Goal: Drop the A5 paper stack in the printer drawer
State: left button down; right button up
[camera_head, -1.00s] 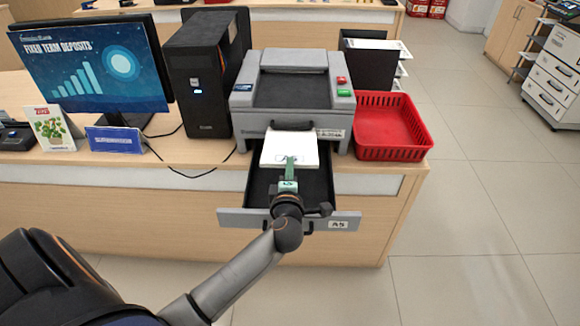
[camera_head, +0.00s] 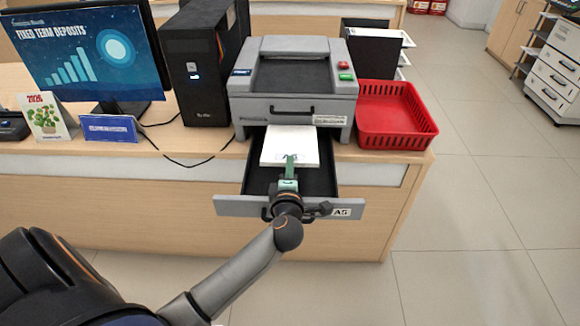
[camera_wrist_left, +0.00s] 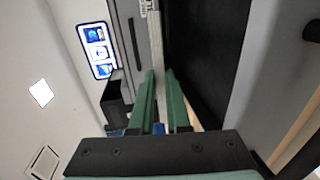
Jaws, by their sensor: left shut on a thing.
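The white A5 paper stack (camera_head: 290,146) is over the back part of the open drawer, below the printer's front. My left gripper (camera_head: 290,170) is shut on its near edge. In the left wrist view the stack (camera_wrist_left: 156,45) shows edge-on between the green fingers (camera_wrist_left: 160,95). The drawer (camera_head: 235,206) is pulled out, with a dark inside and an A5 label on its front. The grey printer (camera_head: 290,108) stands on the counter above it. I cannot tell whether the stack touches the drawer floor. My right gripper is not in view.
A red basket (camera_head: 397,140) stands right of the printer. A black computer tower (camera_head: 197,80) and a monitor (camera_head: 90,55) stand to the left, with a blue sign (camera_head: 110,128) in front. The counter's front edge lies beside the drawer.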

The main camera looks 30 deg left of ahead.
pick_arm(q)
jog(key=c, duration=0.8)
grip_release()
jog(key=p+v, duration=0.5)
jog(key=v, duration=0.7)
jog(key=shift+s+d, duration=0.2)
jog(key=shift+d, duration=0.05)
jog(key=shift+r, duration=0.1)
